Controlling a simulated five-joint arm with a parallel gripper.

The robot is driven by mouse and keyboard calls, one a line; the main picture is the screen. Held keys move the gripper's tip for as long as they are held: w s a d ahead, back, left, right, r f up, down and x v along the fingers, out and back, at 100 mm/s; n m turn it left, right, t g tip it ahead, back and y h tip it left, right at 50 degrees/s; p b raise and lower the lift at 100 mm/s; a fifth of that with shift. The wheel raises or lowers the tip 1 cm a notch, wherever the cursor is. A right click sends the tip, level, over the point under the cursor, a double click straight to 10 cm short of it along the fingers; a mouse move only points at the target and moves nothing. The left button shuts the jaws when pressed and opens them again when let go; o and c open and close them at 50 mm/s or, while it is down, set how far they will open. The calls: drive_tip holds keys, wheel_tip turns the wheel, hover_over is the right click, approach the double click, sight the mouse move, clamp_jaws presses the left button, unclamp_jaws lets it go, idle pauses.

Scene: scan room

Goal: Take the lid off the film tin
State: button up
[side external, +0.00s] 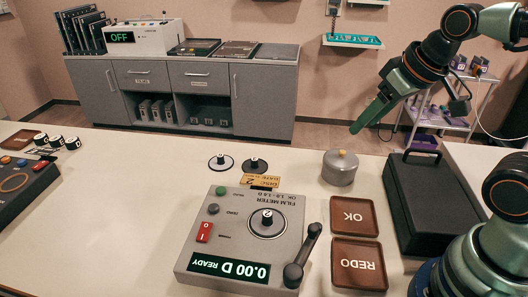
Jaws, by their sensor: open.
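The film tin (339,172) is a small round grey metal tin standing upright on the white table, right of the film meter. The inside of the tin is hidden.
The film meter (225,240) with its lever stands left of the tin. Brown OK (353,217) and REDO (358,265) trays lie in front. A black case (435,203) is at right. Two discs (221,162) (254,165) lie behind the meter. The table's left middle is clear.

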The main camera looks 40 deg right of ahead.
drive_tip(key=w+d+n+g, duration=0.3)
drive_tip(key=w+d+n, duration=0.25)
drive_tip(key=n, duration=0.35)
drive_tip(key=n+g, duration=0.3)
drive_tip(key=n, duration=0.6)
approach(343, 151)
wheel_tip(343, 151, down, 8)
drive_tip(key=shift+s+f, duration=0.15)
drive_tip(key=shift+f, duration=0.1)
clamp_jaws()
